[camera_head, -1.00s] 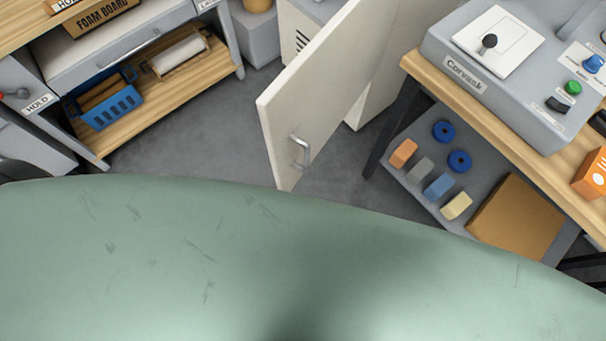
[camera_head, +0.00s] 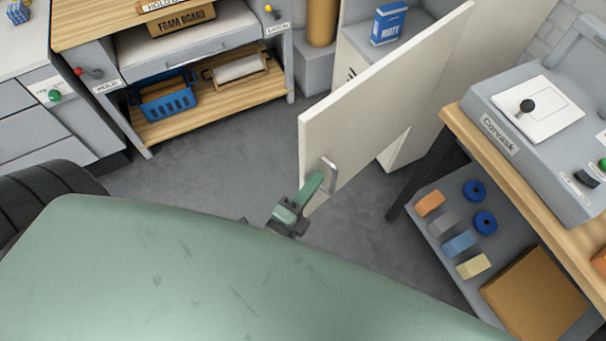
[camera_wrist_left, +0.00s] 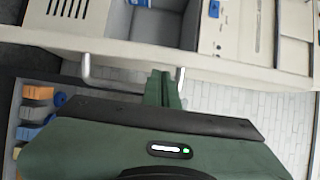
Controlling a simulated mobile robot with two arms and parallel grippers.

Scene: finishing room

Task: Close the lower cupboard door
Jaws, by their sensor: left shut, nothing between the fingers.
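The lower cupboard door (camera_head: 385,95) is a cream panel standing open, its edge towards me, with a metal bar handle (camera_head: 329,174) near its near lower corner. The cupboard (camera_head: 358,40) stands behind it, its inside partly visible. My left gripper (camera_head: 314,184) is shut and empty, its green fingers at the handle on the door's outer face. In the left wrist view the fingers (camera_wrist_left: 163,84) overlap the handle's span (camera_wrist_left: 87,70), close to its right post; I cannot tell whether they touch it. The door's edge (camera_wrist_left: 215,63) runs across that view. My right gripper is not in view.
A workbench (camera_head: 470,135) with a grey machine (camera_head: 540,130) stands right, its lower shelf holding blocks and blue rings. A wooden shelf unit (camera_head: 215,108) with a blue basket (camera_head: 166,100) stands left. Grey floor (camera_head: 235,160) is clear between them.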

